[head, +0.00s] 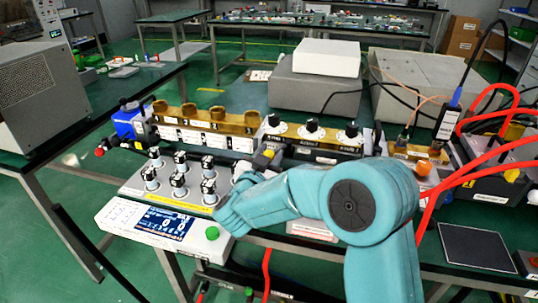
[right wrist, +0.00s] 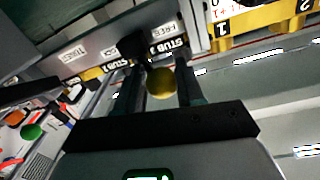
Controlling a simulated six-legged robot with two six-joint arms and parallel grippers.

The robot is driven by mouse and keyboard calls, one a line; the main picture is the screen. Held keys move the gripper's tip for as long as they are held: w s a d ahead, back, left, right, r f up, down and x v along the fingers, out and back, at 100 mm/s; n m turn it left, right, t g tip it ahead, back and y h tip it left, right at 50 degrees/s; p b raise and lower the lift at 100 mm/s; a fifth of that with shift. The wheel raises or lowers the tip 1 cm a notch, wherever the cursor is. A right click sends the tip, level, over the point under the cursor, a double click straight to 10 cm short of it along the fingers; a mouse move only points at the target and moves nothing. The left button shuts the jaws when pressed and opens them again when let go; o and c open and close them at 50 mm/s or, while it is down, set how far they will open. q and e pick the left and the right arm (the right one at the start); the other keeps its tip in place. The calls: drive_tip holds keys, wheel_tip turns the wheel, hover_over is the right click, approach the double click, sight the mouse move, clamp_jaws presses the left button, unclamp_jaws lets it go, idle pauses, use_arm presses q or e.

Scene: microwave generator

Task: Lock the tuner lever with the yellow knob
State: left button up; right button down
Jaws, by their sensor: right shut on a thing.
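The tuner (head: 308,137) is a dark bar on the bench with several black-topped stub knobs and a yellow strip. The yellow knob of the lever (right wrist: 160,84) sits between my right gripper's fingers in the right wrist view, just by the tuner's labelled STUB face (right wrist: 120,58). My right gripper (head: 263,160) reaches the tuner's front left in the head view and is shut on the knob (right wrist: 158,80). My left gripper is not in view.
A panel with several black-topped knobs (head: 180,196) and a white display unit (head: 165,226) with a green button stand left of my right arm. A brass waveguide section (head: 205,118) adjoins the tuner. Red hoses (head: 480,150) loop at the right.

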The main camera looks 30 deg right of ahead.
drive_tip(key=n+t+y+b, duration=0.1)
drive_tip(key=s+n+t+y+b, duration=0.1)
drive_tip(key=n+t+y, duration=0.1)
drive_tip(key=s+d+n+t+y+b, duration=0.1)
drive_tip(key=y, duration=0.1)
drive_tip(key=shift+s+r+n+t+b, duration=0.1)
drive_tip(key=shift+s+n+t+b, duration=0.1)
drive_tip(key=shift+n+t+b, duration=0.15)
drive_tip(key=shift+r, duration=0.1)
